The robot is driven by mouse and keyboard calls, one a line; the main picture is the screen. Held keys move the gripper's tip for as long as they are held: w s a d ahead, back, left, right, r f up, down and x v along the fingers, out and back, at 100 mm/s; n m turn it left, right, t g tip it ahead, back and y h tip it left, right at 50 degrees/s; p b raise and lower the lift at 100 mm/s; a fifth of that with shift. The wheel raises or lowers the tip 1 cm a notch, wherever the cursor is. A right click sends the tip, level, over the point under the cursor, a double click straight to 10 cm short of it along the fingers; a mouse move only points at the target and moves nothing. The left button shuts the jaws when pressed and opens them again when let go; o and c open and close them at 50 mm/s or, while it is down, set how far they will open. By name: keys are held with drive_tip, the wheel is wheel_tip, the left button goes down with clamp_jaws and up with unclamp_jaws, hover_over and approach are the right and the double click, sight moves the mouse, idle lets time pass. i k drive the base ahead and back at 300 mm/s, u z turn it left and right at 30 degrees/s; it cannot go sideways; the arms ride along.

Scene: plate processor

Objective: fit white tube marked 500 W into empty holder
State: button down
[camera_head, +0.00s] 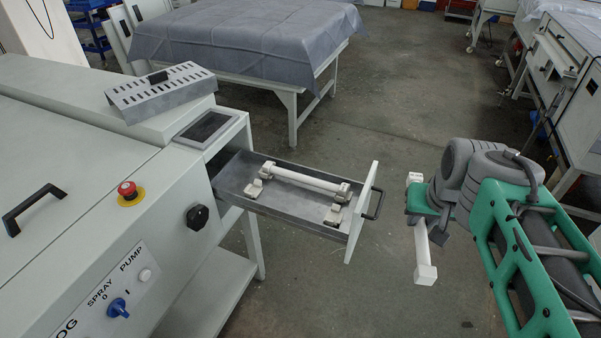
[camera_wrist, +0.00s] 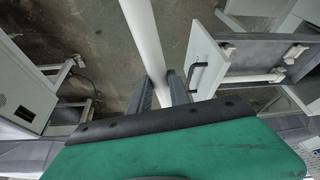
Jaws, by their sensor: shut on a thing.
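My gripper (camera_head: 418,212) is shut on a white tube (camera_head: 422,245), to the right of the open drawer and apart from it. The tube hangs steeply, with square white end caps. In the wrist view the tube (camera_wrist: 146,35) runs between the two dark fingers; no marking is readable on it. The pulled-out drawer (camera_head: 232,176) holds another white tube (camera_head: 303,179) seated in the rear holder. The front holder is empty, with a left end piece (camera_head: 254,189) and a right end piece (camera_head: 333,213). The drawer (camera_wrist: 252,60) also shows at the right of the wrist view.
The drawer's white front panel (camera_head: 362,212) and dark handle (camera_head: 376,203) stand between my gripper and the holders. A slotted metal cover (camera_head: 160,92) lies on the machine (camera_head: 80,130). The floor around my gripper is clear.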

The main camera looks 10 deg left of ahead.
sight(292, 204)
drive_tip(key=z, duration=0.05)
drive_tip(key=i, duration=0.2)
drive_tip(key=u, duration=1.15)
